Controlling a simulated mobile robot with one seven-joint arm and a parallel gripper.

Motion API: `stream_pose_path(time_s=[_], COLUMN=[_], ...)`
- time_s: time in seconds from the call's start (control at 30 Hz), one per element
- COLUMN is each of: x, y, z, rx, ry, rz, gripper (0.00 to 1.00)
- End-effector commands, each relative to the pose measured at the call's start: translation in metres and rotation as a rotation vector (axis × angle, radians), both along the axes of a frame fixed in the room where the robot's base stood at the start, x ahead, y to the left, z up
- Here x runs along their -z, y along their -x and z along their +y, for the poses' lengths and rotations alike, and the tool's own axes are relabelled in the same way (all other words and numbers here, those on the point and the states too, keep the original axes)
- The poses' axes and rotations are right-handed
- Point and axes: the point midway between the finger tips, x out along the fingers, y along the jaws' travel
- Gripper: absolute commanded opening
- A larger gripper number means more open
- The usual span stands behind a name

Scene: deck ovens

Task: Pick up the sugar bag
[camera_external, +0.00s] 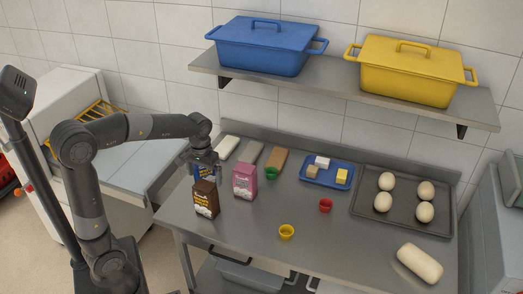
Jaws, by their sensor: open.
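Three small printed bags stand at the left of the steel table: a brown bag (206,199), a pink bag (244,182) and a blue bag (203,172). The print is too small to tell which one is the sugar bag. My gripper (204,164) points down directly over the blue bag, behind the brown one. It is open. The gripper and the brown bag hide much of the blue bag, and I cannot tell whether the fingers are around it or only above it.
Near the bags lie several long bars (251,153) and a green cup (271,173). A shelf (340,92) with lidded pots overhangs the back.

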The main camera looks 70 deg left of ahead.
Motion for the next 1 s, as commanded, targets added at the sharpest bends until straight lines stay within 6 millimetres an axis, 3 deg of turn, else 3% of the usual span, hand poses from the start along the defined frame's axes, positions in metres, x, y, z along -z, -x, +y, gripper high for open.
stream_pose_path(time_s=[0.6,0.87,1.0], x=[0.070,0.073,0.073], y=[0.006,0.006,0.006], z=[0.003,0.003,0.003], rx=[0.001,0.002,0.002], ry=[0.000,0.000,0.000], rz=[0.000,-0.001,-0.001], gripper=[1.00,1.00,0.89])
